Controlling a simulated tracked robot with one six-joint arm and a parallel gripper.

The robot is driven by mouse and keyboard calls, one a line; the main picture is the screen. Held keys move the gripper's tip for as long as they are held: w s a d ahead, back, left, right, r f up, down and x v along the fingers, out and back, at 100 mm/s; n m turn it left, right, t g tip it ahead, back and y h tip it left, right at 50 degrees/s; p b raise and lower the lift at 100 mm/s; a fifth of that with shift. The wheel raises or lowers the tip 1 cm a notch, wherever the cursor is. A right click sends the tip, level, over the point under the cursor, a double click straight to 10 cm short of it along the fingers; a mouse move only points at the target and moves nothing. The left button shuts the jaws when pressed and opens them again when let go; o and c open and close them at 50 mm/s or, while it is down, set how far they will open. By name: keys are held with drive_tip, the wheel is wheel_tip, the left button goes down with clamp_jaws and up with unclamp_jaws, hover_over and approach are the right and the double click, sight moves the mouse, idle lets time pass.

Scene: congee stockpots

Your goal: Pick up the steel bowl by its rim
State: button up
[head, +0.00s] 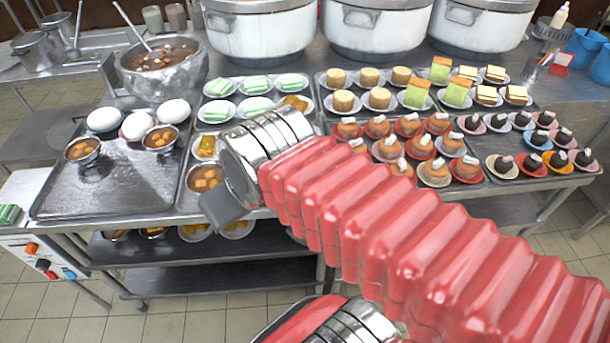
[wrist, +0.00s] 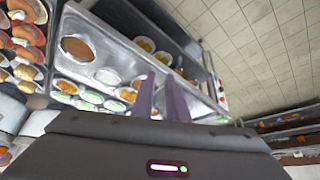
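Several small steel bowls of orange cubes in brown liquid stand in the head view. One (head: 82,152) is on the left tray, one (head: 160,140) is at that tray's right, and one (head: 205,180) is on the neighbouring tray by my arm. A large hammered steel bowl (head: 165,78) with a ladle in it stands behind. I cannot tell which bowl is meant. My gripper (wrist: 162,88) shows two fingers apart with nothing between them in the wrist view. In the head view its dark body is over the counter's front edge, close to the third small bowl; its fingertips are hidden.
The left tray (head: 100,190) has bare metal in front and white domed items (head: 173,112) behind. Plates of cakes (head: 435,172) crowd the right. Large stockpots (head: 260,32) line the back. A lower shelf (head: 210,278) holds more dishes.

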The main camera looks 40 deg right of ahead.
drive_tip(key=shift+w, duration=0.1)
drive_tip(key=w+d+f+m+g+y, duration=0.1)
drive_tip(key=w+d+f+m, duration=0.2)
drive_tip(key=d, duration=0.4)
drive_tip(key=w+d+f+m+g, duration=0.1)
drive_tip(key=w+d+f+m, duration=0.2)
drive_tip(key=d, duration=0.4)
drive_tip(key=d+f+m, duration=0.2)
drive_tip(key=d+m, duration=0.2)
drive_tip(key=d, duration=0.5)
drive_tip(key=s+d+f+m+t+y, duration=0.1)
drive_tip(key=d+f+m, duration=0.2)
drive_tip(key=d, duration=0.5)
drive_tip(key=shift+s+d+m+t, duration=0.15)
drive_tip(key=shift+d+m+t, duration=0.15)
drive_tip(key=shift+d+m, duration=0.1)
drive_tip(key=shift+f, duration=0.1)
drive_tip(key=shift+x, duration=4.3)
drive_tip(key=shift+a, duration=0.1)
